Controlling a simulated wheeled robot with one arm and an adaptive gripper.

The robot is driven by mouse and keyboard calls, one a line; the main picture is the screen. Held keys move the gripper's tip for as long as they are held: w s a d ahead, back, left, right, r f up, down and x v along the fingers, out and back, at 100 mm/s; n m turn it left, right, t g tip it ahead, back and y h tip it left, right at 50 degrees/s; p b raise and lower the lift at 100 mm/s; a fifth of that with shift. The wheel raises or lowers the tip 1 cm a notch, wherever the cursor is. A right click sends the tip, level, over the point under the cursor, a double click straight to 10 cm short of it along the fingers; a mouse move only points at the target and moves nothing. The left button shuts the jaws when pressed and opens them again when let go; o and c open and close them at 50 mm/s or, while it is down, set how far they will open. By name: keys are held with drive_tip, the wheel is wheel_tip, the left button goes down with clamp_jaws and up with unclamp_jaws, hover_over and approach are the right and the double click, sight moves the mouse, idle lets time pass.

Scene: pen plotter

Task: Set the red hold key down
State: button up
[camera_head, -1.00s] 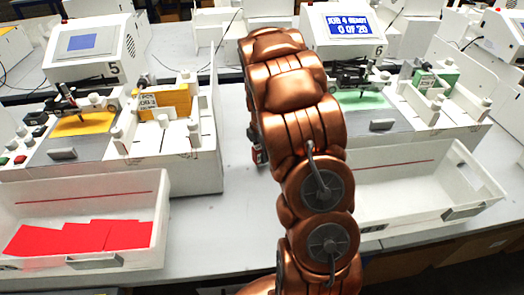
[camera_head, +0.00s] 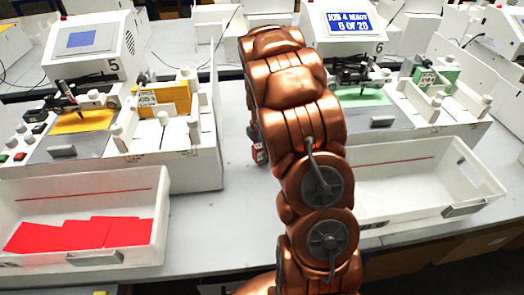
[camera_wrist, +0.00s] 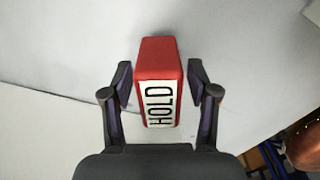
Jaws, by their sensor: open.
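The red hold key (camera_wrist: 158,62) is a red block with a white label reading HOLD. In the wrist view it stands between the two fingers of my gripper (camera_wrist: 160,85), with a gap showing on each side. The fingers are open. In the head view, a small part of the red key (camera_head: 259,151) shows at the left edge of my arm, over the grey table between the two plotters. My arm hides the rest of it and most of the gripper. The key appears to be at the table surface, though its underside is hidden.
Plotter 5 (camera_head: 100,68) stands at the left and plotter 6 (camera_head: 352,24) at the back right. A white tray (camera_head: 85,188) with red cards is at the front left. An empty white tray (camera_head: 420,180) is at the right. Bare table (camera_head: 215,215) lies between them.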

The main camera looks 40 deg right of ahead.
wheel_tip(320, 180, up, 12)
drive_tip(key=shift+r+b, duration=0.1)
drive_tip(key=shift+b, duration=1.15)
drive_tip(key=shift+s+a+r, duration=0.2)
drive_tip(key=shift+a+r, duration=0.05)
drive_tip(key=shift+a, duration=0.15)
drive_tip(key=s+a+r+m+g, duration=0.1)
drive_tip(key=s+a+r+m, duration=0.1)
drive_tip(key=s+a+m, duration=0.65)
drive_tip(key=s+a+r+m, duration=0.2)
drive_tip(key=s+a+m, duration=0.2)
drive_tip(key=s+a, duration=0.85)
drive_tip(key=s+a+f+m, duration=0.1)
drive_tip(key=s+m, duration=0.3)
drive_tip(key=s, duration=0.6)
drive_tip(key=shift+s+a+f+g, duration=0.35)
drive_tip(key=shift+a+f+g, duration=0.05)
drive_tip(key=shift+f, duration=0.35)
drive_tip(key=shift+r, duration=0.1)
drive_tip(key=shift+r+p, duration=0.45)
drive_tip(key=shift+p, duration=0.1)
